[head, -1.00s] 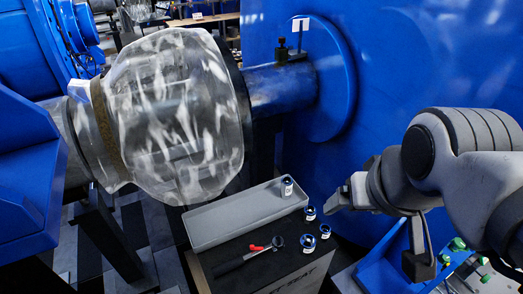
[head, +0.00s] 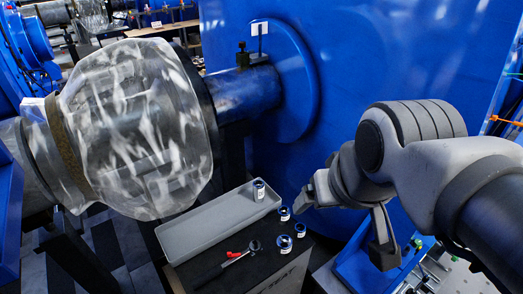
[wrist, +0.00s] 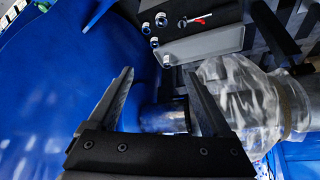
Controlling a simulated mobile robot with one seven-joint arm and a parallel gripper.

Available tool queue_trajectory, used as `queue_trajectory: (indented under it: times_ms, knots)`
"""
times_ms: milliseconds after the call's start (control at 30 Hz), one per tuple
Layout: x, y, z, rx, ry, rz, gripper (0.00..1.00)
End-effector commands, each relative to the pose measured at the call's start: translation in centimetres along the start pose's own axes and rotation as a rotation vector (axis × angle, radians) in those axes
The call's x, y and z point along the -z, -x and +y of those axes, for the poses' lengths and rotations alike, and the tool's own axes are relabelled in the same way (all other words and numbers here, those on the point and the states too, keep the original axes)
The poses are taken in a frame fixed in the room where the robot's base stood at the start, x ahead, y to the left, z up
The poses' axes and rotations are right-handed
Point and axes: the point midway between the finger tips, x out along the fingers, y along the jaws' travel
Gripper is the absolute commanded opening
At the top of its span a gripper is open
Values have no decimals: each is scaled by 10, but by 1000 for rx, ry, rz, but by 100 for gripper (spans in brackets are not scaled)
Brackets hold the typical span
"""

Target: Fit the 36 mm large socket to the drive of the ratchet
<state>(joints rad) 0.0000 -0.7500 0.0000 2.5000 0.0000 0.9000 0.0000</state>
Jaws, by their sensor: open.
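The ratchet (head: 230,264), dark with a red part near its round head, lies on the dark top of a stand. Three shiny sockets with pale labels stand near it: one (head: 284,213) at the back, one (head: 300,230) at the right, one (head: 284,244) nearer the front. A fourth socket (head: 259,191) stands at the right end of the grey tray. The labels are too small to read, so I cannot tell which is 36 mm. My gripper (head: 309,194) is open and empty, above and right of the sockets. Its spread fingers show in the wrist view (wrist: 158,80).
The grey tray (head: 200,228) takes up the back of the stand's top (head: 205,272). A large mottled hub (head: 140,130) on a shaft is behind it to the left. A big blue housing (head: 370,70) rises close behind my gripper. A blue frame (head: 360,268) stands at lower right.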

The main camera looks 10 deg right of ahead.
Motion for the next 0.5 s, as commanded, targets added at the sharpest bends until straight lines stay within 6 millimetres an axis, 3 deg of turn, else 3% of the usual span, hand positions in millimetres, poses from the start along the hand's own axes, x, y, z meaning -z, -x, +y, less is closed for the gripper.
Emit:
queue_trajectory:
  times_ms: [267, 367, 500]
  knots:
    - [0, 0, 0, 0, 0, 0, 83]
    - [0, -1, 0, 0, -4, -1, 96]
    - [6, -10, 0, -4, -65, -25, 96]
